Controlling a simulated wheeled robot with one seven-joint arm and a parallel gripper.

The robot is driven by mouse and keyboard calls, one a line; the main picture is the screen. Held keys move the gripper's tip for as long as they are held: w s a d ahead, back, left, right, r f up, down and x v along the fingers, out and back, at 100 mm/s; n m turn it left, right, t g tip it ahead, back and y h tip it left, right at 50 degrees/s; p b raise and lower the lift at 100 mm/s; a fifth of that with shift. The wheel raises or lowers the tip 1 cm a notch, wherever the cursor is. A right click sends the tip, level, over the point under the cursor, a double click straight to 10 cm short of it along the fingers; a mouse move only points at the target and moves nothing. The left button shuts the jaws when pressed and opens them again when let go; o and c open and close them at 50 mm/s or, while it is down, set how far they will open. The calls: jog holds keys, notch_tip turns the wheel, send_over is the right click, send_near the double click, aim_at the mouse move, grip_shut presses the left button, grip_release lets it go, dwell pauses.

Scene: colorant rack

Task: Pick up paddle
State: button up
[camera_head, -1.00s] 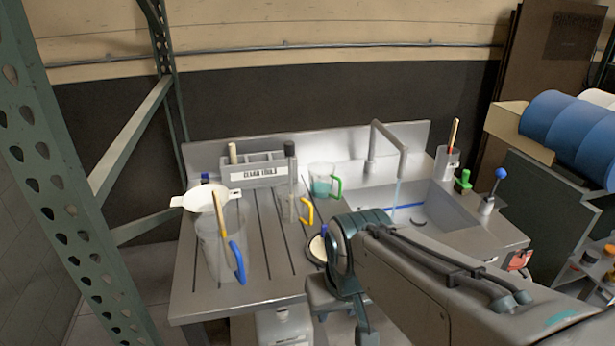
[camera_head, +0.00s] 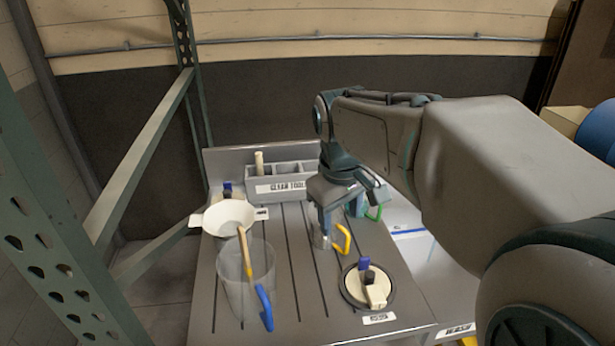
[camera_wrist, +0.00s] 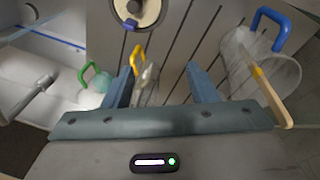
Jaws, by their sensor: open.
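A flat wooden paddle (camera_head: 244,250) leans in a large clear jug (camera_head: 236,290) with a blue handle, at the left of the steel drainboard. The paddle also shows in the wrist view (camera_wrist: 270,95) at the right, outside my fingers. Its lower part shows only faintly through the jug. My gripper (camera_head: 325,222) is open, pointing down over the drainboard, right of the paddle and apart from it. In the wrist view a small clear jug (camera_wrist: 146,85) with a yellow handle shows between my two fingers (camera_wrist: 160,72). Nothing is held.
A white funnel-like dish (camera_head: 228,214) sits beside the large jug. A grey rack (camera_head: 280,190) labelled for clean tools stands behind. A round-based item (camera_head: 352,293) stands at the front right. A green-handled jug (camera_wrist: 100,85) is near the sink. Shelf posts (camera_head: 45,215) flank the left.

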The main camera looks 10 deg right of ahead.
jog(key=w+r+n+p, duration=0.1)
jog(key=w+r+n, duration=0.1)
jog(key=w, duration=0.3)
jog(key=w+r+n+g+p, duration=0.1)
jog(key=w+r+n, duration=0.2)
jog(key=w+r, duration=0.1)
jog(key=w+r+n+y+p, duration=0.1)
jog(key=w+r+n, duration=0.1)
jog(key=w+r, duration=0.2)
jog(key=shift+w+n+g, duration=0.4)
jog(key=shift+w, duration=1.2)
notch_tip(320, 180, down, 8)
jog(key=shift+d+f, duration=0.1)
jog(key=shift+f, duration=0.1)
jog(key=shift+d+f+p, duration=0.15)
jog(key=shift+d+f, duration=0.05)
jog(key=shift+f, duration=1.15)
jog(key=shift+d+f+p, duration=0.15)
jog(key=shift+f, duration=1.15)
grip_shut()
